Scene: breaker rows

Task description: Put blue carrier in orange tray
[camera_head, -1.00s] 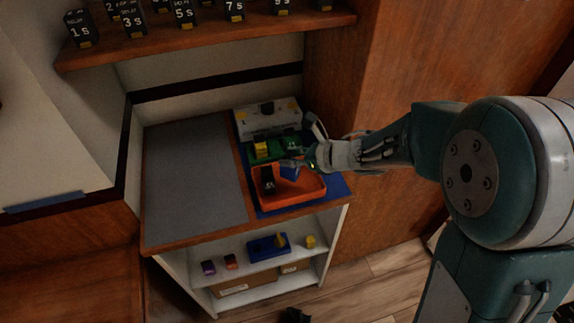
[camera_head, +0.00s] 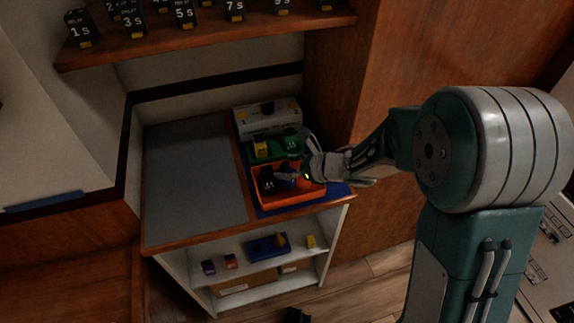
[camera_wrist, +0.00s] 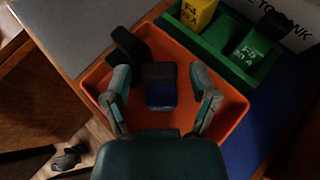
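The blue carrier (camera_wrist: 161,95), a small block with a black part, sits inside the orange tray (camera_wrist: 232,112). In the head view the carrier (camera_head: 285,181) is small and partly covered by my gripper, and the tray (camera_head: 300,196) is on the cabinet top. My gripper (camera_wrist: 160,84) is open, with one finger on each side of the carrier and a visible gap on both sides. In the head view my gripper (camera_head: 303,172) is over the tray's right part. A black block (camera_wrist: 128,46) lies in the tray beside the carrier.
A green tray (camera_head: 274,154) with a yellow and a dark green block stands behind the orange tray. A white box (camera_head: 266,117) is farther back. The grey mat (camera_head: 190,180) at left is clear. The lower shelf holds a blue tray (camera_head: 262,248) and small blocks.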

